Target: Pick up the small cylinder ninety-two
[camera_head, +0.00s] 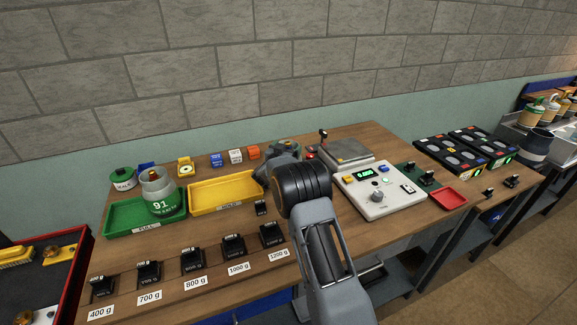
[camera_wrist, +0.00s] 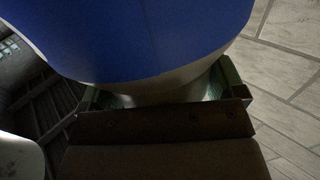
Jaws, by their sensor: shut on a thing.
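In the wrist view a large rounded blue body with a pale grey lower part, the small cylinder (camera_wrist: 150,38), fills the top of the picture. The fingers of my gripper (camera_wrist: 162,94) press on the pale part from both sides. No number shows on it, so I cannot read ninety-two. In the head view my own arm hides most of my gripper and what it holds, near the back of the bench. A green and grey cylinder marked 91 (camera_head: 162,207) stands upright in the green tray at the left.
A green tray (camera_head: 118,228) and a yellow tray (camera_head: 225,206) lie on the wooden bench. A white control box (camera_head: 376,190) and a scale (camera_head: 347,150) stand right of my arm. Several black weights (camera_head: 193,259) line the front edge. Small coloured blocks (camera_head: 236,156) sit behind.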

